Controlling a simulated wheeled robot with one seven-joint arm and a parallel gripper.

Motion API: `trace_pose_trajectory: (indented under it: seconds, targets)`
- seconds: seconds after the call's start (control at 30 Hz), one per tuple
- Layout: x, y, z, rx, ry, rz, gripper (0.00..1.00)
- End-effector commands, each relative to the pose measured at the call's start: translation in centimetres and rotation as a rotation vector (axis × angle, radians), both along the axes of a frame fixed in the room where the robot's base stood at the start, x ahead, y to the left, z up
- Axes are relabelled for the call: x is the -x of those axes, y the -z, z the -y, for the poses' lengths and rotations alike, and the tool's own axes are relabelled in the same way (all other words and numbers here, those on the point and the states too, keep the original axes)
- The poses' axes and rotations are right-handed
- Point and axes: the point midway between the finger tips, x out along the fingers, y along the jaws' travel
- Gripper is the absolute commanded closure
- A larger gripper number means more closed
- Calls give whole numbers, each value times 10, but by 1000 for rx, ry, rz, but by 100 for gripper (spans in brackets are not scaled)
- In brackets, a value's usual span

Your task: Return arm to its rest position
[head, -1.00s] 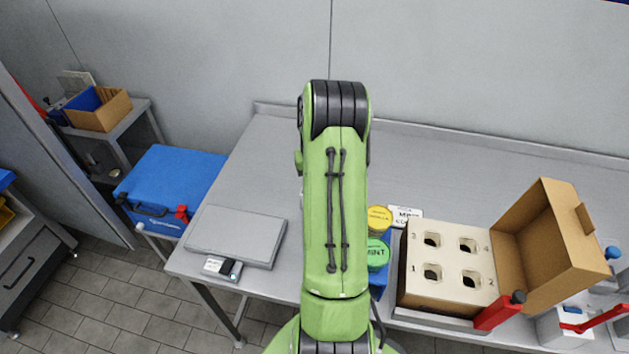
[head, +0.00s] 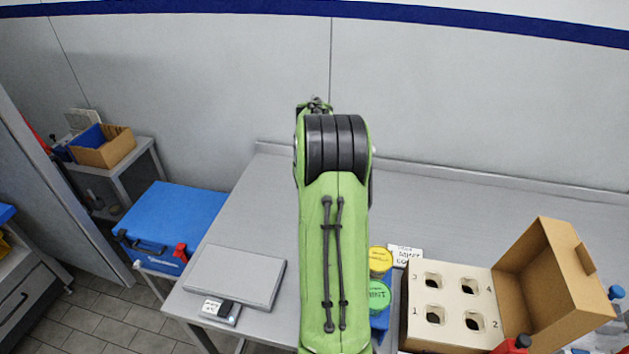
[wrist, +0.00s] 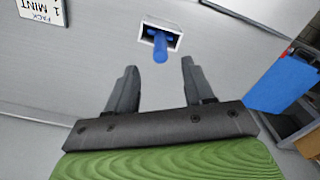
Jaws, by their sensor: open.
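My gripper (wrist: 156,92) shows in the wrist view with its two dark fingers apart and nothing between them. In the head view my green arm stands up in the middle and hides the gripper. A blue peg-like thing in a small white-rimmed holder (wrist: 172,34) shows beyond the fingertips in the wrist view, apart from them.
On the table (head: 420,195) stand a grey scale (head: 238,274), a yellow-lidded tub (head: 379,260), a green-lidded MINT tub (head: 378,294) and an open cardboard box (head: 548,285) with a four-hole insert. A blue cooler (head: 175,222) is at left. The table's back is clear.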

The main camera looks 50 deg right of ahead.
Motion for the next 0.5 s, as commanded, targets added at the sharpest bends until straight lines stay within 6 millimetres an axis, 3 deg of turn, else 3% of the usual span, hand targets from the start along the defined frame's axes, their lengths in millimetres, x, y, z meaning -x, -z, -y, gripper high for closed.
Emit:
trace_pose_trajectory:
  seconds: [0.1, 0.2, 0.5]
  targets:
    - [-1, -33, 0, 3, 0, 2, 48]
    - [0, -49, 0, 1, 0, 1, 48]
    - [0, -58, 0, -1, -1, -1, 48]
